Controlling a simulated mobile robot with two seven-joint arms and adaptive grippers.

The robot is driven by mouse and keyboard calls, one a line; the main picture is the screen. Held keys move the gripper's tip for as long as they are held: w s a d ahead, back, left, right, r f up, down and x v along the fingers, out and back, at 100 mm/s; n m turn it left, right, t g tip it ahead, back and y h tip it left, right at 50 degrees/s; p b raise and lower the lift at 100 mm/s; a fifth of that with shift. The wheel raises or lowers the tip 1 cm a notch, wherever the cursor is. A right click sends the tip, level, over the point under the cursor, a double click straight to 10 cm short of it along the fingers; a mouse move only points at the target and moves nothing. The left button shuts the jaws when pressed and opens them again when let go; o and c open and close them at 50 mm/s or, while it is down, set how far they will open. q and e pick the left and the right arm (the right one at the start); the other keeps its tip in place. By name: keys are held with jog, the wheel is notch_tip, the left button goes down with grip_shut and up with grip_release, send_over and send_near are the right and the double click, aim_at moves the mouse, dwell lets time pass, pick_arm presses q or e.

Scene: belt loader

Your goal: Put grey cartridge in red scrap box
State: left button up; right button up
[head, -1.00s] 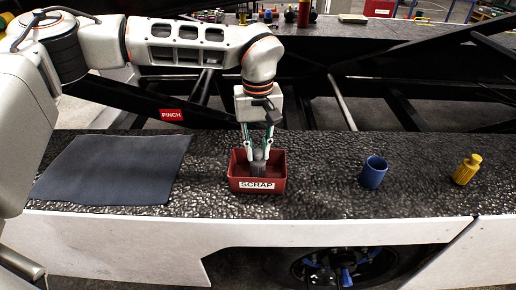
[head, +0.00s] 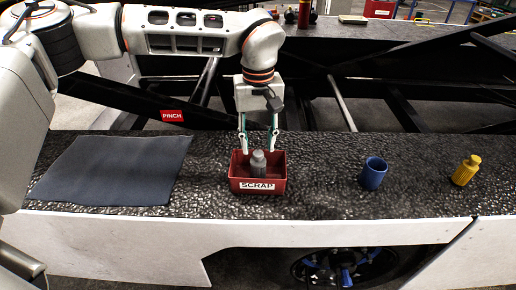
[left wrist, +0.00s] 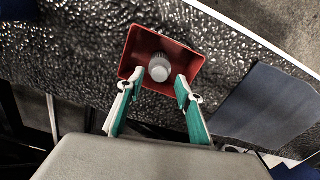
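The grey cartridge (head: 258,163) stands upright inside the red scrap box (head: 258,186), which bears a white SCRAP label and sits on the dark belt. In the left wrist view the cartridge (left wrist: 159,68) shows from above within the walls of the box (left wrist: 191,69). My left gripper (head: 258,149) is open above the box, with its fingers spread to either side of the cartridge's top and apart from it. Its open fingers also show in the left wrist view (left wrist: 159,80). My right gripper is in neither view.
A dark blue mat (head: 110,170) lies on the belt left of the box. A blue cup (head: 373,174) and a yellow bottle-shaped part (head: 466,171) stand to the right. The belt between box and cup is clear.

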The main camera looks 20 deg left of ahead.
pick_arm(q)
notch_tip(320, 180, up, 9)
jog(key=p, duration=0.1)
jog(key=shift+r, duration=0.2)
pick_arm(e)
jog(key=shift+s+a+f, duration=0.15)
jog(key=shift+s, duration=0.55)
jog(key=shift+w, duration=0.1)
